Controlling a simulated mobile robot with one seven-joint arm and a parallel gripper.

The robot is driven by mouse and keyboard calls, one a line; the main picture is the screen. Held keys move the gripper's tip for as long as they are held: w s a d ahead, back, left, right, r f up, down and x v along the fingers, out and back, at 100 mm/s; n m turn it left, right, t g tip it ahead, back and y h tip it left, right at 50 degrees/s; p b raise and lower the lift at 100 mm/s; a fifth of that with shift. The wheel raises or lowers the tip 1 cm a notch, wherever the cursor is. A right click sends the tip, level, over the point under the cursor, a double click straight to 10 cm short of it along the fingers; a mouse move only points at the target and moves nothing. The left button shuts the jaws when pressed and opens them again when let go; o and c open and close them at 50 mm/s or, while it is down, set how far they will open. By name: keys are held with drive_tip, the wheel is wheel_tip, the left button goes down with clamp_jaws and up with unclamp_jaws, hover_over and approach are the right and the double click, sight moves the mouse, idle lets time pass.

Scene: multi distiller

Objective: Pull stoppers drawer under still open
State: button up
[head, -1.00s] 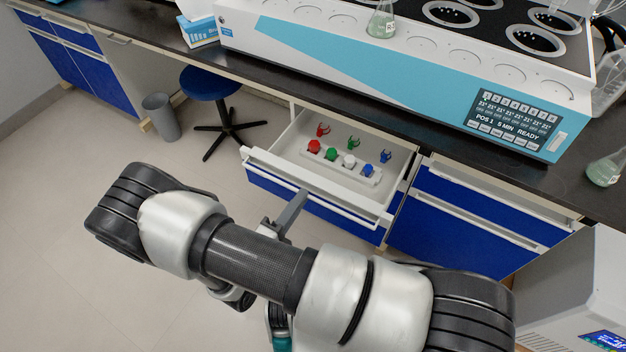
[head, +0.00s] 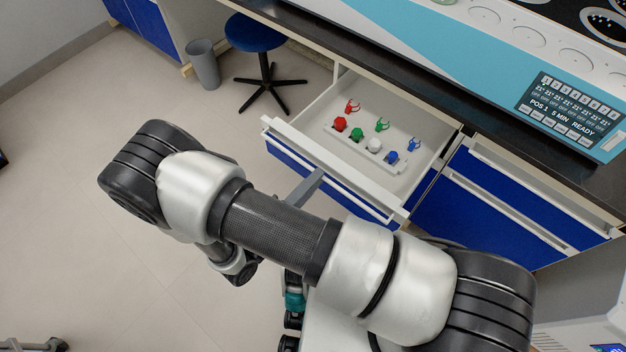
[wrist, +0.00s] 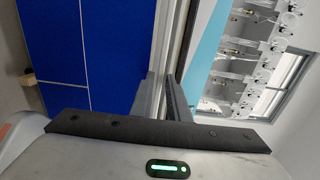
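The stoppers drawer (head: 318,150) is pulled well out from the cabinet under the white and teal still (head: 450,45). A pale rack in it holds a red stopper (head: 340,124), a green stopper (head: 357,134), a white stopper (head: 375,145) and a blue stopper (head: 392,158). My gripper (head: 312,182) is at the drawer's front. In the wrist view, my gripper's two fingers (wrist: 164,100) stand close together on either side of the pale handle edge, shut on it. The blue drawer front (wrist: 115,60) fills the left; the exact contact is partly hidden.
Red, green and blue clips lie behind the stoppers, such as the green clip (head: 382,125). A blue stool (head: 256,35) and a grey bin (head: 203,65) stand at the upper left. Closed blue drawers (head: 500,200) are to the right.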

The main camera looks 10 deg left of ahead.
drive_tip(key=shift+o, duration=1.1)
drive_tip(key=v, duration=1.7)
drive_tip(key=shift+s, duration=0.2)
drive_tip(key=shift+a, duration=0.15)
